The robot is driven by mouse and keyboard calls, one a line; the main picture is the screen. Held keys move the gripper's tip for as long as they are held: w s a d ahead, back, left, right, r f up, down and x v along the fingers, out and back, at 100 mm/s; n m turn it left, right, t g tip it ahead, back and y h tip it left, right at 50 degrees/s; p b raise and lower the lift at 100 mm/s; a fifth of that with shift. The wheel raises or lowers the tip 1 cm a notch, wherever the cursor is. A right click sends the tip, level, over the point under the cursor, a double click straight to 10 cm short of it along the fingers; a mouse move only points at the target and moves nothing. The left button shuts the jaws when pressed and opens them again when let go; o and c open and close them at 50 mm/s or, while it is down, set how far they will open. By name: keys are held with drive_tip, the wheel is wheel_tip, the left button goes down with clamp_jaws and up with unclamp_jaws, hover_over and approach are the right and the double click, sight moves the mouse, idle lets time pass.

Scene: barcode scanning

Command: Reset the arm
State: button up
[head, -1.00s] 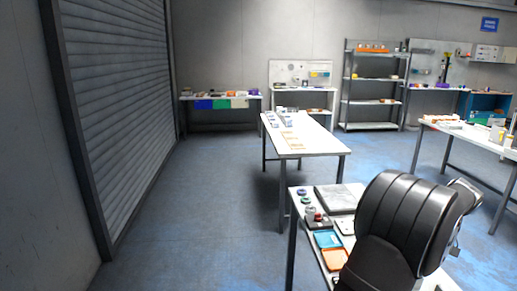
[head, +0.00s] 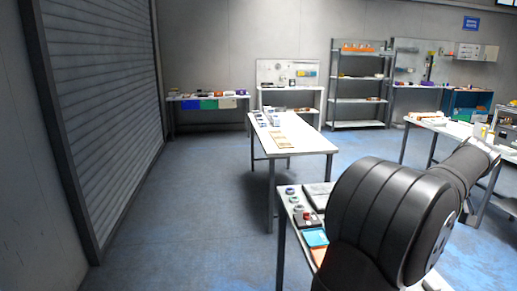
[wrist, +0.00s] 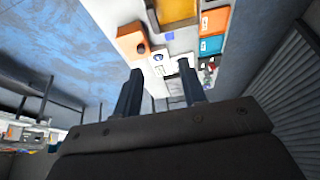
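My gripper (wrist: 160,67) shows in the wrist view with its two dark fingers apart. Nothing is held between them; a white table with objects shows in the gap and beyond. In the head view my black arm fills the lower right, and my gripper cannot be made out there. The near table (head: 288,215) is partly hidden behind my arm. On it are a blue tray (head: 315,237), a dark device with a red top (head: 308,217) and a grey flat plate (head: 318,194).
The wrist view shows an orange box (wrist: 131,42) and a teal tray (wrist: 209,45). A white table (head: 300,145) stands ahead, and another table (head: 440,127) stands at the right. Shelves (head: 358,100) line the back wall. A shutter (head: 98,110) is at the left. Blue floor (head: 190,210) is clear.

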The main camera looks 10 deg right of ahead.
drive_tip(key=shift+x, duration=2.65)
drive_tip(key=shift+o, duration=0.4)
drive_tip(key=o, duration=0.4)
drive_tip(key=shift+s+r, duration=0.25)
drive_tip(key=shift+r, duration=0.05)
drive_tip(key=shift+c, duration=0.2)
drive_tip(key=o, duration=0.7)
drive_tip(key=s+r, duration=0.2)
drive_tip(key=r, duration=0.1)
drive_tip(key=shift+s, duration=0.4)
drive_tip(key=shift+o, duration=1.1)
drive_tip(key=shift+a+f, duration=0.1)
drive_tip(key=shift+f, duration=0.15)
drive_tip(key=x, duration=0.9)
drive_tip(key=shift+w+f, duration=0.15)
drive_tip(key=shift+f, duration=0.05)
drive_tip(key=v, duration=1)
